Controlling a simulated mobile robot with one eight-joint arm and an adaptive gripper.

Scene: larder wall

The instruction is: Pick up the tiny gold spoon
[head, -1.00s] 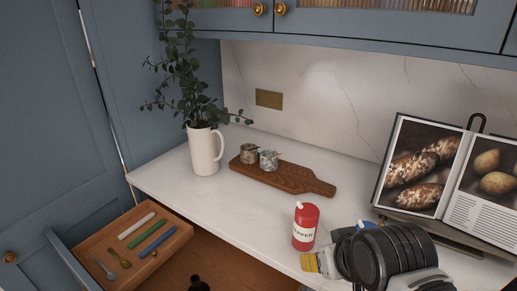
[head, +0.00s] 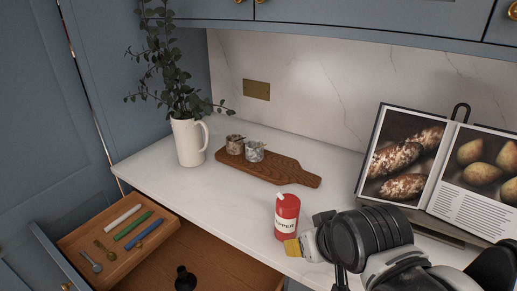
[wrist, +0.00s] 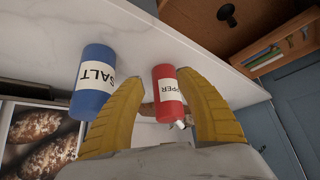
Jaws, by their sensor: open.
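The tiny gold spoon (head: 105,250) lies in a wooden tray (head: 72,247) at the lower left of the head view. A silver-grey spoon (head: 90,262) lies just left of it. My gripper (wrist: 160,82) is open and empty, with two curved yellow fingers. In the head view one yellow fingertip (head: 293,248) shows beside the pepper shaker, far to the right of the spoon. The spoon cannot be made out in the wrist view.
The red pepper shaker (head: 287,217) stands close beyond my fingers; a blue salt shaker (wrist: 93,82) is beside it. White, green and blue sticks share the spoon's tray. A dark knob-like object (head: 185,278) is in the wooden drawer. A cookbook (head: 440,175) stands right.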

